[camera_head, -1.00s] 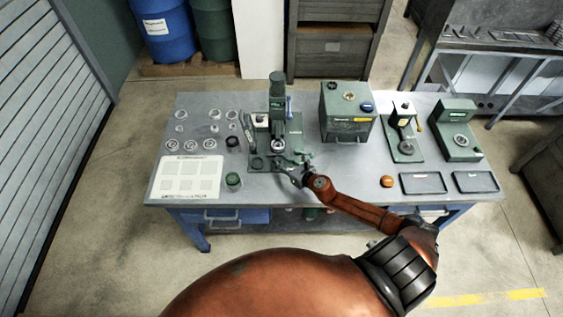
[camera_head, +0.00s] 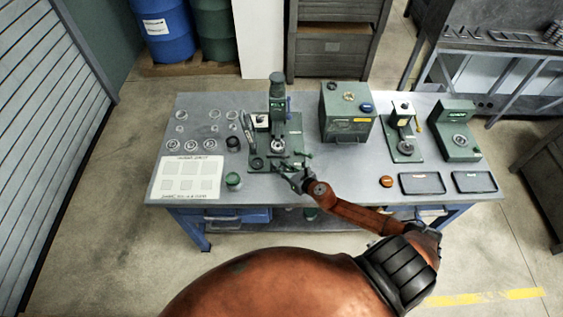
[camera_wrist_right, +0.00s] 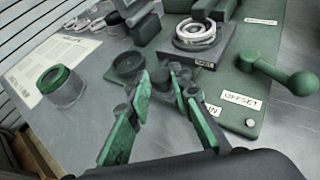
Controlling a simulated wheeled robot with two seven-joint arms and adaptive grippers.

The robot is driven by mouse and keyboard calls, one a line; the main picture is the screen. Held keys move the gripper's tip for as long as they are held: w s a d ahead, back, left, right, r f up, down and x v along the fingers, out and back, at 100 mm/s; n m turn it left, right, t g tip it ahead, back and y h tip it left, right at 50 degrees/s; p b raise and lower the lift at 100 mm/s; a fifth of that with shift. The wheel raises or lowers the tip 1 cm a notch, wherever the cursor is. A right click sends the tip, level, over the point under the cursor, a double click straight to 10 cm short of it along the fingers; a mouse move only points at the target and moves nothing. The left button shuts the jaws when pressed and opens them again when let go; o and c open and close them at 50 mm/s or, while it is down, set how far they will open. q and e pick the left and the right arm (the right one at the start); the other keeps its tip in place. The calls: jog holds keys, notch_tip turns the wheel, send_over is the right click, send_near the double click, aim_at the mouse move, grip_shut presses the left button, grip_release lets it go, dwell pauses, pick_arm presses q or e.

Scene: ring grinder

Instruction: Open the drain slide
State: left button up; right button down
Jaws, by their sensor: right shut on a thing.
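The green ring grinder (camera_head: 277,110) stands on its base plate (camera_wrist_right: 243,90) at the middle of the table. My right gripper (camera_head: 285,166) is at the front edge of this plate. In the right wrist view its green-padded fingertips (camera_wrist_right: 163,82) are close together on a small dark part, which I take to be the drain slide; the fingers hide most of it. A label ending in "IN" is partly covered by the right finger. A green ball-ended lever (camera_wrist_right: 280,73) stands to the right, by the "OFFSET" label. My left gripper is out of view.
A dark round cup (camera_wrist_right: 128,65) is just left of the fingertips. A green-lidded jar (camera_head: 233,181) stands left of the gripper. A green box machine (camera_head: 347,113) is to the right.

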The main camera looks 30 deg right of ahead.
jog(key=shift+s, duration=0.1)
jog(key=c, duration=1.7)
grip_release()
jog(key=shift+s+r, duration=0.15)
jog(key=shift+s, duration=0.3)
jog(key=v, duration=1.1)
jog(key=shift+r, duration=0.1)
